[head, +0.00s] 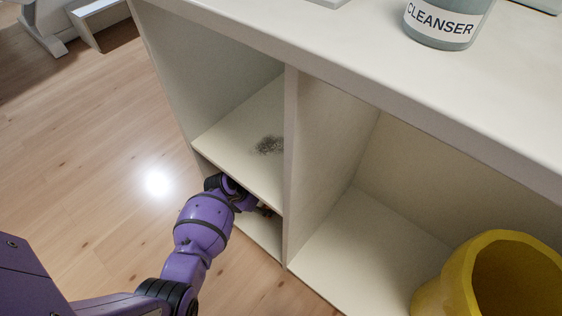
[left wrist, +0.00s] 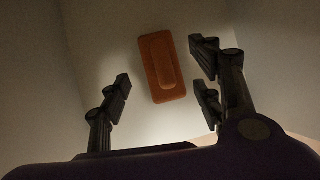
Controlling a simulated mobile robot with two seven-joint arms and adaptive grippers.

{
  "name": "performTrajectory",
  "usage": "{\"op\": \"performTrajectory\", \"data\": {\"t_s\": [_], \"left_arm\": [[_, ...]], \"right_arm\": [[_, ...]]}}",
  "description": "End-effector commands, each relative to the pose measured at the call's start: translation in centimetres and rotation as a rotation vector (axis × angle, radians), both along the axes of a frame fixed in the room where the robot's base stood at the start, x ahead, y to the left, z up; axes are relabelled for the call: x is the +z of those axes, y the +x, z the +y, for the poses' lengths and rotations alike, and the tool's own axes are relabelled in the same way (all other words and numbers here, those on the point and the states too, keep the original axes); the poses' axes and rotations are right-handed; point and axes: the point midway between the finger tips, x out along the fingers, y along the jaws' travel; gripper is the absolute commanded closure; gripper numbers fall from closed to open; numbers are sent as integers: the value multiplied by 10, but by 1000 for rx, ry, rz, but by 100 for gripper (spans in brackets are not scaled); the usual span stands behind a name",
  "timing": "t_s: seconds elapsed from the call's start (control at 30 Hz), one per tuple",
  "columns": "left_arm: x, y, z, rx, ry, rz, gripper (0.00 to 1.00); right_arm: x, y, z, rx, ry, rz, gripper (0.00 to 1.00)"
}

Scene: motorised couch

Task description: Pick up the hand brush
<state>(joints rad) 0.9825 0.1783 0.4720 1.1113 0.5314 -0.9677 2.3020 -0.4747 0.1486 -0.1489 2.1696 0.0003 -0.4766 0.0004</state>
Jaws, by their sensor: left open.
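The hand brush (left wrist: 163,68), an orange-brown block with rounded corners, lies on a pale surface in the left wrist view. Its bristles are not visible. My left gripper (left wrist: 165,92) is open, with its dark fingers on either side of the brush's line and apart from it. In the head view my left gripper (head: 262,209) reaches into the lower left compartment, mostly hidden by the wrist and the shelf. A small orange bit shows by the fingers there. My right gripper is not in view.
A shelf (head: 225,128) with a dark dirt patch (head: 269,145) lies just above my left gripper. An upright divider (head: 291,170) stands to its right. A yellow bucket (head: 440,296) occupies the right compartment. A cleanser container (head: 443,24) stands on top.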

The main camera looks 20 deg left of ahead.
Motion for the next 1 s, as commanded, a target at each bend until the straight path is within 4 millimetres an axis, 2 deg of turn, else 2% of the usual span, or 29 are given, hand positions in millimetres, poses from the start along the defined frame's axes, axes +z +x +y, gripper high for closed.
{"op": "performTrajectory", "data": {"t_s": [0.37, 0.67, 1.0], "left_arm": [[-36, 26, -13, -3, 1, -6, 41], [-36, 29, -15, -3, 1, -9, 42], [-36, 28, -15, -3, 1, -9, 85]], "right_arm": [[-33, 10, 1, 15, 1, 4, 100], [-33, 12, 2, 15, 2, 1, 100], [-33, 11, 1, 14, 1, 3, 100]]}}
